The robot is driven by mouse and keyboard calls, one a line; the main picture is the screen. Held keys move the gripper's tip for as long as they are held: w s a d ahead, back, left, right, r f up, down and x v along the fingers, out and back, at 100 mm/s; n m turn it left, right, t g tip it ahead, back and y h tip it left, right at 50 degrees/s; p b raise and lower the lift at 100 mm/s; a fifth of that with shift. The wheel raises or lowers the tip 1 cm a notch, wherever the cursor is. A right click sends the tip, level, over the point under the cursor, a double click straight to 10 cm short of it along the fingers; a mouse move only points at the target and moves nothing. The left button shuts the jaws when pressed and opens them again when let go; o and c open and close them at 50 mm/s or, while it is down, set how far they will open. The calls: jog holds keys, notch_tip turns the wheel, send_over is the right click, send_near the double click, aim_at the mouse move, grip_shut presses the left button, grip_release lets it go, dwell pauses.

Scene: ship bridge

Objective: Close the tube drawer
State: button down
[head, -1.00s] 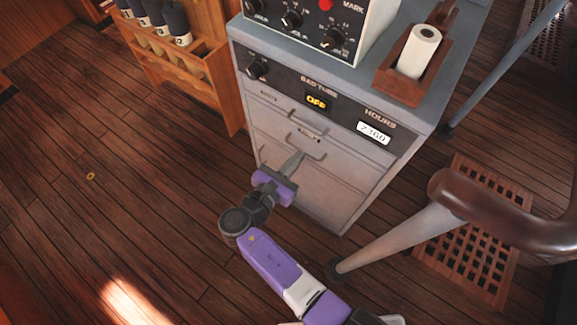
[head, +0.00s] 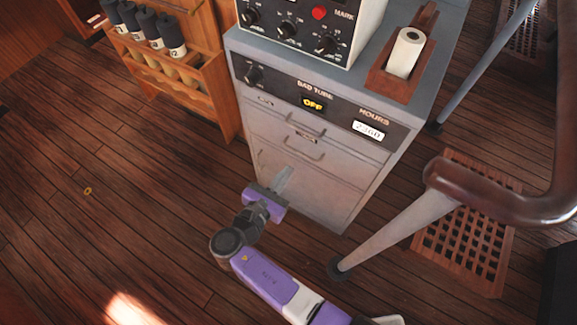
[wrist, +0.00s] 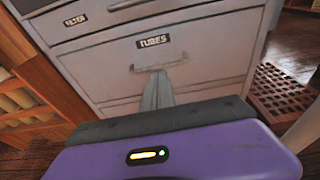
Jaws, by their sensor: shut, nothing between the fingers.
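The tube drawer (head: 330,163) is the grey drawer in the front of the grey cabinet, with a bar handle (head: 303,151). In the wrist view, its front (wrist: 215,50) carries a dark TUBES label (wrist: 153,41) above the handle (wrist: 135,70). Its front looks about flush with the cabinet face, and I see no clear gap around it. My gripper (head: 288,169) is shut and empty, just below and in front of the handle in the head view. In the wrist view, my fingertips (wrist: 158,75) point at the drawer front and overlap the middle of the handle.
The FILTER drawer (wrist: 75,20) is above the tube drawer. A wooden rack (head: 190,85) with dark bottles stands left of the cabinet. A railing post (head: 400,235) and a wooden grating (head: 470,235) are at the right. The floor at left is mostly clear.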

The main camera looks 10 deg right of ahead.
jog(key=v, duration=0.8)
jog(key=shift+s, duration=0.2)
jog(key=shift+a, duration=0.1)
